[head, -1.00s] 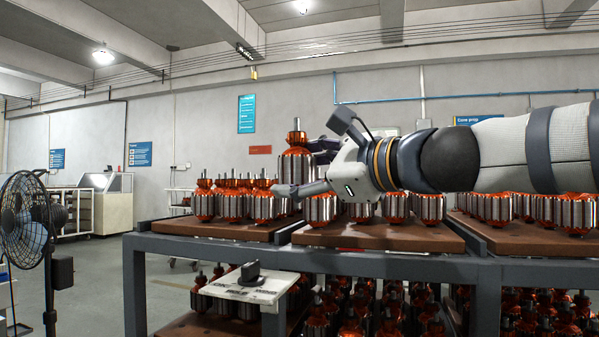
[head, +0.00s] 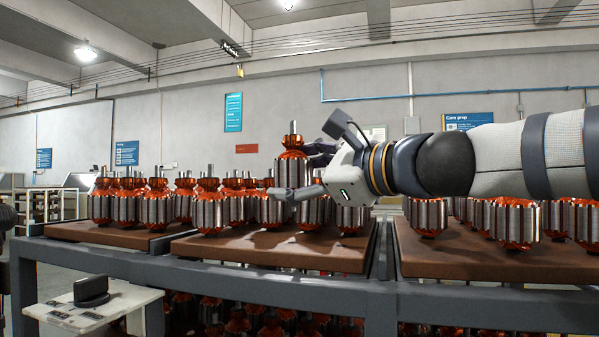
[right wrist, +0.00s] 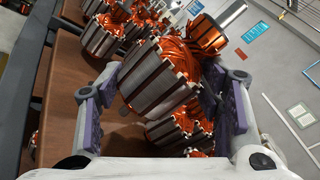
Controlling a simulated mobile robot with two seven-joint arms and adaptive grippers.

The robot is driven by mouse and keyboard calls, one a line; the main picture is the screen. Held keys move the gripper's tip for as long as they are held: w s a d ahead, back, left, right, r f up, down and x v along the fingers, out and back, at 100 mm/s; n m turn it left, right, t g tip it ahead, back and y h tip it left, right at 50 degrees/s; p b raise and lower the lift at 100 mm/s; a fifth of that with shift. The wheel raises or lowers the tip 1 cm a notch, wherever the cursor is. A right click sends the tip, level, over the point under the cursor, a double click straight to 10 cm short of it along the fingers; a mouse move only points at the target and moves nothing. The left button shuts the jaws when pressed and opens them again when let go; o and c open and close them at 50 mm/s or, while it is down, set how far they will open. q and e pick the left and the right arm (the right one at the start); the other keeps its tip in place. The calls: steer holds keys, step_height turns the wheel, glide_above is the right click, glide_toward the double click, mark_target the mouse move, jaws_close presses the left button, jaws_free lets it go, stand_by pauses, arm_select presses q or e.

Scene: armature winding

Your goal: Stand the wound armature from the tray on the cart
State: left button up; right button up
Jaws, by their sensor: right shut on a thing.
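My right gripper (head: 303,168) is shut on a wound armature (head: 291,176) with a steel shaft, orange copper windings and a slotted steel body. The armature is upright in the head view, above the middle brown board of the cart (head: 245,283). Its lower end overlaps other armatures behind it, so I cannot tell its exact height. In the right wrist view the held armature (right wrist: 160,78) sits between both purple-padded fingers (right wrist: 168,95). My left gripper is not in view.
Several armatures stand on the left board (head: 95,232), middle board (head: 270,251) and right board (head: 470,261). The middle board's front strip is bare. More armatures fill the lower shelf. A small white stand (head: 125,302) with a black device (head: 91,288) is at the lower left.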

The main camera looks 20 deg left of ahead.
steer(key=shift+s+a+f, duration=0.1)
steer(key=shift+s+f, duration=0.05)
steer(key=shift+f, duration=0.55)
steer(key=shift+w+f+b, duration=0.25)
steer(key=shift+f+b, duration=0.2)
steer(key=shift+f, duration=0.6)
steer(key=shift+s+f, duration=0.1)
steer(key=shift+f, duration=0.2)
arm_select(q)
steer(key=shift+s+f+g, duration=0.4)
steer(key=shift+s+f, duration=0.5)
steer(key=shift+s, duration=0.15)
arm_select(e)
steer(key=shift+r, duration=0.1)
steer(key=shift+s, duration=0.1)
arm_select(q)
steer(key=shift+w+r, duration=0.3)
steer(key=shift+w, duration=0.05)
arm_select(e)
steer(key=shift+s+r, duration=0.1)
steer(key=shift+r, duration=0.05)
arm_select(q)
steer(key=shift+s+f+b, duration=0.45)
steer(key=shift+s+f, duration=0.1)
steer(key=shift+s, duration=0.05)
arm_select(e)
steer(key=shift+f, duration=1.1)
steer(key=o, duration=1.7)
steer(key=shift+f, duration=0.1)
steer(key=shift+o, duration=0.3)
